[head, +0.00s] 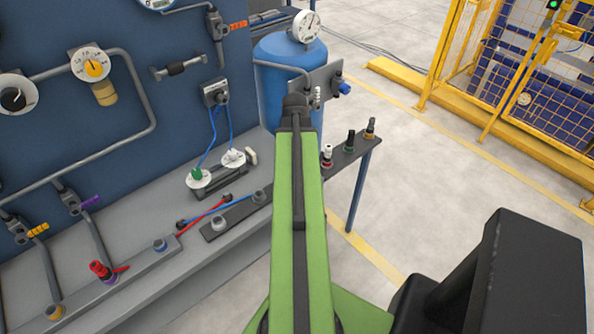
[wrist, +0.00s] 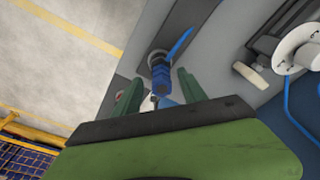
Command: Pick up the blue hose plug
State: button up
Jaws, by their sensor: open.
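In the wrist view, a blue hose plug (wrist: 161,74) with a blue lever-like arm stands by a grey round socket on a dark strip. My gripper (wrist: 159,79) is open, with its two green fingers on either side of the plug. Gaps show between the plug and both fingers; the lower end of the plug is partly covered by the gripper body. In the head view, my green arm hides the gripper and this plug.
Gauge discs (head: 232,158) with blue hoses lie on the bench. A blue tank (head: 276,80) stands behind my arm. A side shelf (head: 345,152) holds several small fittings. Open floor lies to the right.

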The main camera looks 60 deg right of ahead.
jog(key=shift+r, duration=0.1)
jog(key=shift+c, duration=0.3)
grip_shut()
dwell(0.9)
